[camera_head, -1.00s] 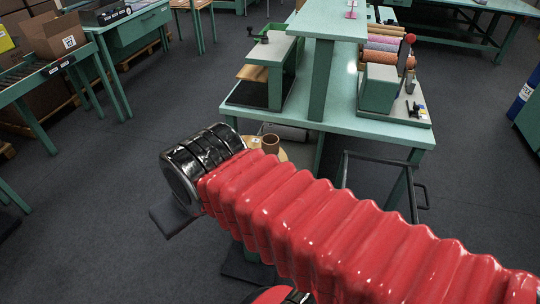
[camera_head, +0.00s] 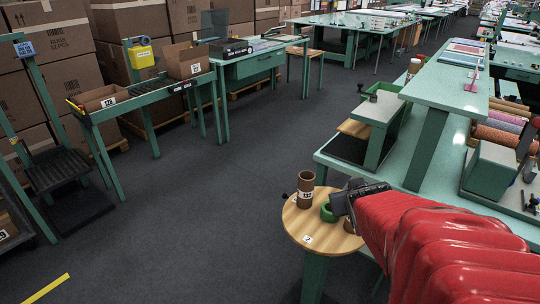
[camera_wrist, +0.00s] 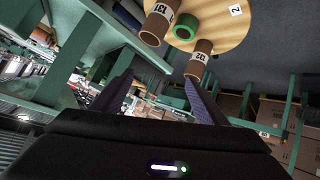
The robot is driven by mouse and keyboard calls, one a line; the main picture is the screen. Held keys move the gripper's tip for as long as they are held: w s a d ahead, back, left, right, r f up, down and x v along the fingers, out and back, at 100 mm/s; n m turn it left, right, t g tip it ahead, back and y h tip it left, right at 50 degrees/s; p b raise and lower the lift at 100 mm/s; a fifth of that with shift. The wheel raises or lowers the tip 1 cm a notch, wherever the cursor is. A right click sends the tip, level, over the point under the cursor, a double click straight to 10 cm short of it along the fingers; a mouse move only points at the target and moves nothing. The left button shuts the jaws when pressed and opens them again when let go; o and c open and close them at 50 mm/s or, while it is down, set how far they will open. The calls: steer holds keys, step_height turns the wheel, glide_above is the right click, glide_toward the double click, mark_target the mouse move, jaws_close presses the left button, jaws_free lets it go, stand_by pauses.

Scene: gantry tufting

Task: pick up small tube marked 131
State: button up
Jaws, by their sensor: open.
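A short brown tube (camera_head: 349,226) stands on a small round wooden-topped stand (camera_head: 299,225), partly hidden by my gripper (camera_head: 343,203) in the head view. In the wrist view a brown tube (camera_wrist: 153,32) has a label that seems to read 131. A taller brown tube (camera_head: 305,186), with a label that looks like 122, stands to the left; it also shows in the wrist view (camera_wrist: 199,65). My gripper is open and empty, its fingers (camera_wrist: 158,88) apart, close to the tubes but touching none visibly.
A green ring (camera_head: 327,211) sits between the two tubes. A tag marked 2 (camera_head: 308,239) lies on the stand. A green workbench (camera_head: 392,168) with rolls and a press stands at the right. Dark floor (camera_head: 190,215) is open on the left.

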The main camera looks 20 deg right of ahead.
steer(key=s+d+f+t+y, duration=0.2)
steer(key=s+d+f, duration=0.3)
steer(key=d+f, duration=0.2)
steer(key=shift+s+f+t+y, duration=0.15)
steer(key=shift+f+t+y, duration=0.25)
steer(key=shift+f, duration=0.5)
steer(key=x, duration=0.8)
steer(key=shift+w+f, duration=0.15)
steer(key=shift+w, duration=0.1)
steer(key=shift+x, duration=2.65)
steer(key=shift+c, duration=0.7)
steer(key=c, duration=1)
